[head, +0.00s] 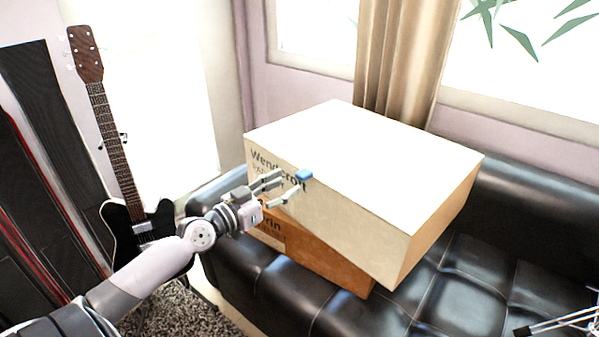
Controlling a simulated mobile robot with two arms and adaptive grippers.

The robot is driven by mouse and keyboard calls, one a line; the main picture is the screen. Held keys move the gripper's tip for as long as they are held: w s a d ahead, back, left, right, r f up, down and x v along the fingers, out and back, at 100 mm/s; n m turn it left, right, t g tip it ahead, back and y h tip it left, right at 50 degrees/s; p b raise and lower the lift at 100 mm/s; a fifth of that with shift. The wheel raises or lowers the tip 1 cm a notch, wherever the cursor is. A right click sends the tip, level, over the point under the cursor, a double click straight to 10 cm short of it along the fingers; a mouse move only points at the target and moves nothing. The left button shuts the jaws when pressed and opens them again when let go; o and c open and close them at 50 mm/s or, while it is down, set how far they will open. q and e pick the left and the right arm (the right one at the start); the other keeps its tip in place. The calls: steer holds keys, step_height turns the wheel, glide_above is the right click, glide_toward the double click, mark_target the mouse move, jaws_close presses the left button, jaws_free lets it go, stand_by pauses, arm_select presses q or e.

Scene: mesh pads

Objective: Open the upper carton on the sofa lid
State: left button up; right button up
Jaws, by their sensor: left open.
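The upper carton (375,160) is a large cream box with a flat, closed top and dark lettering on its left side. It lies askew on a brown lower carton (325,268) on the black sofa (450,285). A small blue tab (304,175) is at the upper carton's near top edge. My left gripper (290,188) is open in front of the lettered side, its fingertips close to the blue tab. I cannot tell whether they touch it. Part of my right gripper (560,325) shows at the bottom right corner; its jaws are not clear.
A black guitar (140,225) stands at the left, beside dark panels (50,130). A beige curtain (400,65) hangs behind the cartons by the window. The sofa seat to the right of the cartons is clear.

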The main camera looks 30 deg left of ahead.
mark_target(298, 177)
arm_select(q)
steer(key=p+x, duration=0.1)
steer(key=x, duration=0.3)
steer(key=shift+w+r, duration=0.15)
steer(key=shift+w, duration=0.1)
steer(key=shift+w+d, duration=0.2)
steer(key=shift+w, duration=0.5)
arm_select(e)
steer(key=shift+s+f, duration=0.3)
steer(key=shift+f, duration=0.55)
steer(key=shift+s+f, duration=0.25)
steer(key=shift+f, duration=0.6)
steer(key=shift+s+f, duration=0.3)
steer(key=shift+f, duration=0.55)
arm_select(q)
steer(key=shift+c, duration=0.4)
jaws_close()
